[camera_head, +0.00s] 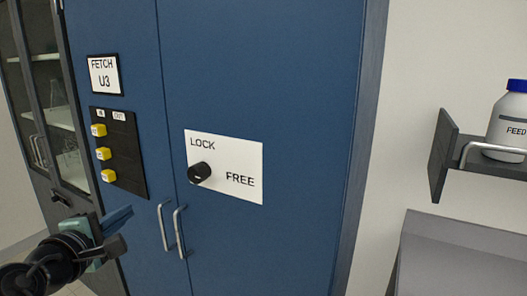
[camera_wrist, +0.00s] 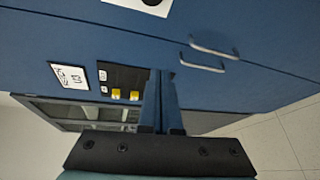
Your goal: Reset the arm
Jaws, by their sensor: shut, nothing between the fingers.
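My gripper (camera_head: 122,216) is at the lower left of the head view, in front of the blue cabinet (camera_head: 290,70) and below the black panel. Its fingers are together, with nothing between them. In the wrist view the closed fingers (camera_wrist: 161,78) point at the cabinet front and cover part of the black panel (camera_wrist: 108,72). My gripper appears apart from the cabinet door handles (camera_head: 172,230), which are to its right. The rest of my arm is mostly out of view.
A white LOCK/FREE plate (camera_head: 235,154) carries a black knob (camera_head: 199,173). The black panel (camera_head: 128,150) has three yellow pieces under IN and OUT labels. A FETCH U3 sign (camera_head: 104,75) is above. A shelf (camera_head: 446,150) with a FEED bottle (camera_head: 508,125) is at right.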

